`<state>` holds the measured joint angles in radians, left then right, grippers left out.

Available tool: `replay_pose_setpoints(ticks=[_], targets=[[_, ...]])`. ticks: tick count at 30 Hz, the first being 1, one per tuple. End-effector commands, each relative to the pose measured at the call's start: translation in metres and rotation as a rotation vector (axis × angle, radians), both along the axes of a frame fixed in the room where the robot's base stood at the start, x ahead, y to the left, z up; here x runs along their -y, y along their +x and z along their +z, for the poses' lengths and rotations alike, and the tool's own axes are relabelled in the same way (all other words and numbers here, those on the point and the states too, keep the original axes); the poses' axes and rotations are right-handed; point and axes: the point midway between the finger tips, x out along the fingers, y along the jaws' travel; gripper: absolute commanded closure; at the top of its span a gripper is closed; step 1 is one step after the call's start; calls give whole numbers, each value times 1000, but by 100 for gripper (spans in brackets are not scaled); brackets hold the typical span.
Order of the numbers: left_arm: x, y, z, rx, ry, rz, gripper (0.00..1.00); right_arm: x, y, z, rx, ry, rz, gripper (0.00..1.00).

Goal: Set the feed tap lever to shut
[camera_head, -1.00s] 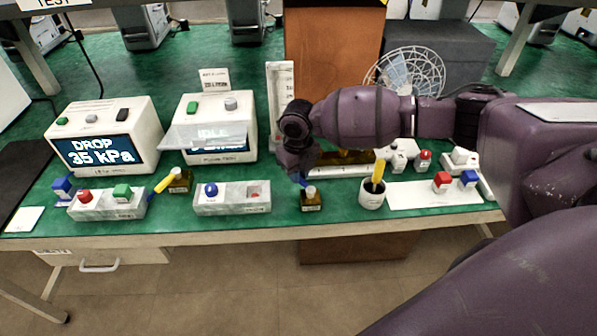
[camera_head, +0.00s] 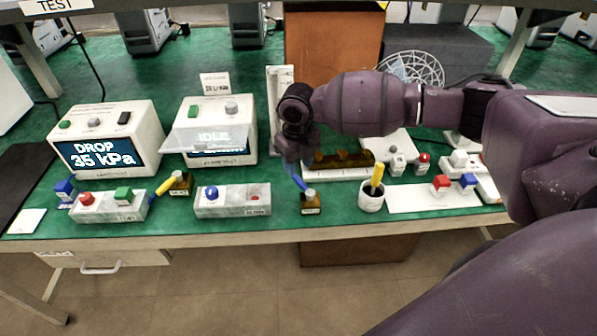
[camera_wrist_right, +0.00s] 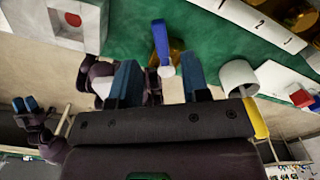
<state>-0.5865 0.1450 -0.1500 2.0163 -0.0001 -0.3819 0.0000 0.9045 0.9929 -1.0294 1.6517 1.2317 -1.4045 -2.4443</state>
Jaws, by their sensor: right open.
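A small brass tap block (camera_head: 311,208) with a grey knob and a blue lever (camera_head: 299,183) stands near the front edge of the bench; the lever points back and left. Its label is too small to read. My right gripper (camera_head: 296,155) is just above and behind it, pointing down. In the right wrist view the blue lever (camera_wrist_right: 160,42) lies between the two open, separated fingers (camera_wrist_right: 158,75), with no visible grip. Another tap (camera_head: 181,184) with a yellow lever (camera_head: 164,185) stands further left. My left gripper (camera_wrist_right: 26,105) shows small at the wrist view's left; its opening is unclear.
A grey switch box (camera_head: 232,208) with a blue button is left of the blue-lever tap. A white cup (camera_head: 371,202) holding a yellow-handled item is close on the right. A white rail (camera_head: 340,174) lies behind. Two pump units (camera_head: 105,140) stand at the back left.

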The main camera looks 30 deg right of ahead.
Motion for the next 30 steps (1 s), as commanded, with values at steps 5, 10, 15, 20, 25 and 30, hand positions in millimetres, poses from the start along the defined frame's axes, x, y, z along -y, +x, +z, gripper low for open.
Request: replay_pose_setpoints(ticks=[5,10,15,20,25,30], targets=[[-1,-2,3,0,0,1,57,0,0,34,3,0,2,57],[-1,-4,3,-3,0,4,57,0,0,52,1,0,2,57],[-2,-6,2,-7,0,4,57,0,0,60,-1,0,2,57],[-2,-7,1,-9,0,5,57,0,0,60,-1,0,2,57],[-1,-6,1,-8,0,5,57,0,0,60,-1,0,2,57],[-1,-4,2,-4,-1,4,57,-1,-1,59,-1,0,1,57]])
